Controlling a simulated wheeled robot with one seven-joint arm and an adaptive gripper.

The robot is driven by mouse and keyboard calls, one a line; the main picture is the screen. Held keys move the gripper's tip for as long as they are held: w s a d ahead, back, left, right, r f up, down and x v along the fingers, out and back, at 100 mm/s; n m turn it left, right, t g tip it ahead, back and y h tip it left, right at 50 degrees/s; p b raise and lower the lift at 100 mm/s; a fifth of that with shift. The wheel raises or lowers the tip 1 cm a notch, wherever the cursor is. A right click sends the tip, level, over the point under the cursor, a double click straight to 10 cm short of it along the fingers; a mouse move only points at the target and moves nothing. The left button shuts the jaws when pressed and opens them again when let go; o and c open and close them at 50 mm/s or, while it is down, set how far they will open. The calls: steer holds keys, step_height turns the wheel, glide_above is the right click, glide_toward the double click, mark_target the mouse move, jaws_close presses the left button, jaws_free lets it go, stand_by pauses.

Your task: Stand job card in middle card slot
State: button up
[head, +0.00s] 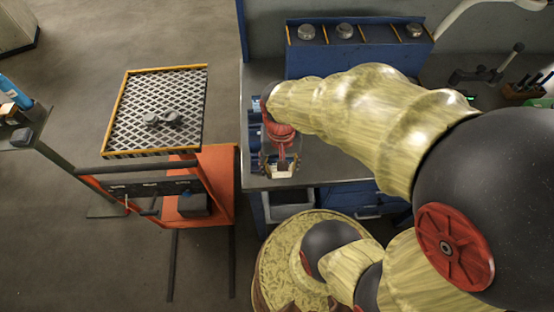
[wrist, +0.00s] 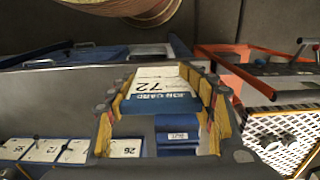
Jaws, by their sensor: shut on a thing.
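My gripper (head: 280,168) points down over the front left part of the grey workbench. It is shut on the job card (wrist: 160,90), a white card with a blue band and the number 72. The middle card slot cannot be picked out.
White numbered labels (wrist: 70,151) show at the lower left of the wrist view. A blue rack (head: 355,47) with silver knobs and yellow dividers stands at the bench's back. An orange cart (head: 215,180) with a mesh tray (head: 155,95) stands left. The bench (head: 335,165) is bare right of my gripper.

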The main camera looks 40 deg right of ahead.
steer(key=w+d+r+p, duration=0.2)
steer(key=w+d+p, duration=0.2)
steer(key=w, duration=0.5)
steer(key=w+d+r+p, duration=0.2)
steer(key=w+d+p, duration=0.3)
steer(key=w+p, duration=0.3)
steer(key=shift+w+d, duration=0.3)
steer(key=shift+w, duration=0.85)
steer(key=shift+f, duration=0.2)
steer(key=shift+f+b, duration=2.65)
steer(key=shift+f, duration=1.8)
steer(key=o, duration=1.1)
steer(key=shift+c, duration=0.2)
